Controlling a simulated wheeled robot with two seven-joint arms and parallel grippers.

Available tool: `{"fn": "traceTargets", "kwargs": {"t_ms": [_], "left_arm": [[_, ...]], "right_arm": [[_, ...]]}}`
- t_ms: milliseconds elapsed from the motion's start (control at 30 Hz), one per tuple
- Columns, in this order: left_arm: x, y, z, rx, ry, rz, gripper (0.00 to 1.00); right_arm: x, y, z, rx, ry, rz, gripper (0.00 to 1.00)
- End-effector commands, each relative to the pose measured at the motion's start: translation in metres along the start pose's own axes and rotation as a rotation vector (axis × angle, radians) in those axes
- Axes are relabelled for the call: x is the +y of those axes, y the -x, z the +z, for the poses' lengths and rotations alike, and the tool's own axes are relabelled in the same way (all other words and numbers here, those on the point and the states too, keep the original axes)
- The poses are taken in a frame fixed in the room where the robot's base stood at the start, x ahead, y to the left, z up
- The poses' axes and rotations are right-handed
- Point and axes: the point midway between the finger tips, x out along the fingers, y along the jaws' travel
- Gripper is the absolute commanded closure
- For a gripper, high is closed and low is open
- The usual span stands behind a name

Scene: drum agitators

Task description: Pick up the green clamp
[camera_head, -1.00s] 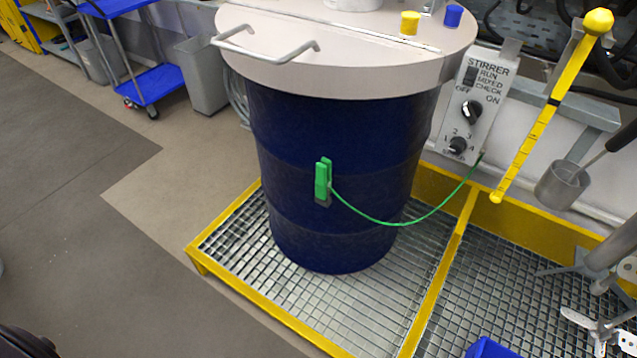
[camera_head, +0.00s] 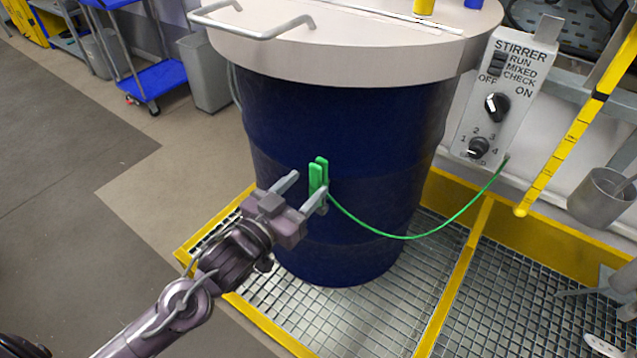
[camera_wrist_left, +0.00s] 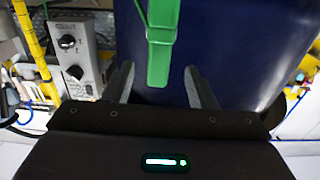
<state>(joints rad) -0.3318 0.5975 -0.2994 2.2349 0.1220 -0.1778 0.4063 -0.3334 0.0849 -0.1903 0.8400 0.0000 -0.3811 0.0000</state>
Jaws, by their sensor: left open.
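The green clamp (camera_head: 317,178) is attached to the front of the dark blue drum (camera_head: 345,135), with a green cable running from it to the stirrer control box. My left gripper (camera_head: 306,189) is open, its fingertips close to the clamp at the drum's front. In the left wrist view the clamp (camera_wrist_left: 161,45) stands upright beyond the open fingers (camera_wrist_left: 163,88), roughly centred between them. The fingers do not close on it. Whether either finger touches the clamp or drum, I cannot tell. My right gripper is not in view.
The stirrer control box (camera_head: 502,95) is right of the drum. The drum lid (camera_head: 350,45) has a grey handle (camera_head: 250,22). A yellow-edged grating (camera_head: 365,315) lies under the drum. A yellow rod (camera_head: 575,130) and metal cup (camera_head: 600,197) are at right. Open floor (camera_head: 75,235) is at left.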

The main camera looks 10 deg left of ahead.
Motion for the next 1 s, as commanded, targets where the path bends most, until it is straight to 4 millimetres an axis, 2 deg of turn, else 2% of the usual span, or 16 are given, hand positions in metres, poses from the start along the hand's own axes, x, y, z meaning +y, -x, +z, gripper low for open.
{"fn": "traceTargets", "kwargs": {"t_ms": [100, 267, 600, 900, 1000], "left_arm": [[0.0, -0.012, -0.002, 0.004, 0.001, -0.001, 0.49], [0.0, -0.022, -0.002, 0.002, 0.0, 0.0, 0.49], [0.002, -0.065, -0.005, 0.002, 0.0, -0.001, 0.49], [0.002, -0.069, -0.004, 0.0, 0.0, -0.001, 0.49], [0.002, -0.069, -0.004, 0.0, 0.0, -0.001, 0.61]], "right_arm": [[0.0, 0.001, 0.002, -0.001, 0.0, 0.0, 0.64], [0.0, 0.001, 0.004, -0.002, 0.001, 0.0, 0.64], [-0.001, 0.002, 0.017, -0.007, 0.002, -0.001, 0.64], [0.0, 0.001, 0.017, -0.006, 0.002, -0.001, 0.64], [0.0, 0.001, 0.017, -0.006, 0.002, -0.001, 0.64]]}}
